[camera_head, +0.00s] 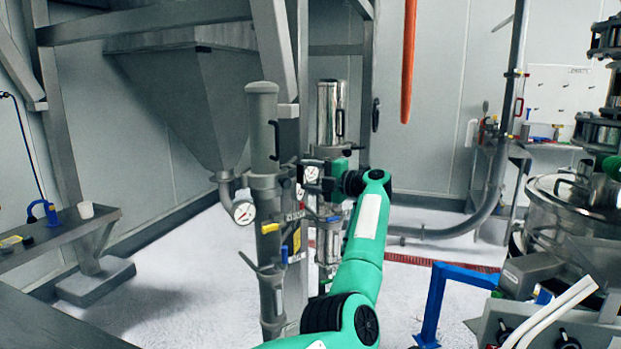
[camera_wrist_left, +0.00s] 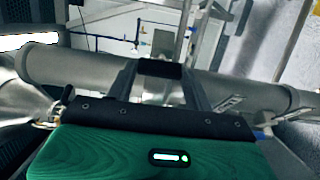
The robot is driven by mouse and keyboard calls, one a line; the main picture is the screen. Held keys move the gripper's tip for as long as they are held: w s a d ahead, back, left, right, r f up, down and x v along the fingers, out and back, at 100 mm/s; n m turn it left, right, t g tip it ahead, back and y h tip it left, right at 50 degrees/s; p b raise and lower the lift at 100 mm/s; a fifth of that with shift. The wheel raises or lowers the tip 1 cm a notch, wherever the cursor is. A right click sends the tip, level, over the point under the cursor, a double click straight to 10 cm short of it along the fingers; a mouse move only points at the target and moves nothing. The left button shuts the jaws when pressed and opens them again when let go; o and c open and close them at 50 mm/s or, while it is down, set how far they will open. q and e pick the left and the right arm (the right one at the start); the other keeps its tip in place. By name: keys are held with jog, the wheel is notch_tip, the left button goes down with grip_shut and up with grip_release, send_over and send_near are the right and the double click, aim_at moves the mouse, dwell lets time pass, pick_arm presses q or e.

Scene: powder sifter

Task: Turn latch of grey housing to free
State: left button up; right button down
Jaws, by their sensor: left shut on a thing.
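The grey housing (camera_head: 263,128) is a tall upright cylinder with a dark handle on its right side. It crosses the left wrist view sideways as a grey tube (camera_wrist_left: 85,72). My left gripper (camera_head: 303,165) reaches in from the right at the joint between the upper and lower cylinders. In the left wrist view its two dark fingers (camera_wrist_left: 160,72) are shut on a small black part in front of the tube, which appears to be the latch. The fingers hide most of the latch, so its exact turn is not clear. My right gripper is out of view.
A shiny steel cylinder (camera_head: 331,115) stands close behind my wrist. A grey hopper (camera_head: 190,95) is behind at left, a blue frame (camera_head: 437,300) at lower right.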

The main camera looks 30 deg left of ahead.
pick_arm(q)
jog(key=shift+f, duration=0.1)
dwell(0.3)
jog(key=o, duration=0.7)
jog(key=d+b, duration=0.1)
jog(key=d, duration=1.2)
jog(key=shift+w+d, duration=0.15)
jog(key=shift+d, duration=0.25)
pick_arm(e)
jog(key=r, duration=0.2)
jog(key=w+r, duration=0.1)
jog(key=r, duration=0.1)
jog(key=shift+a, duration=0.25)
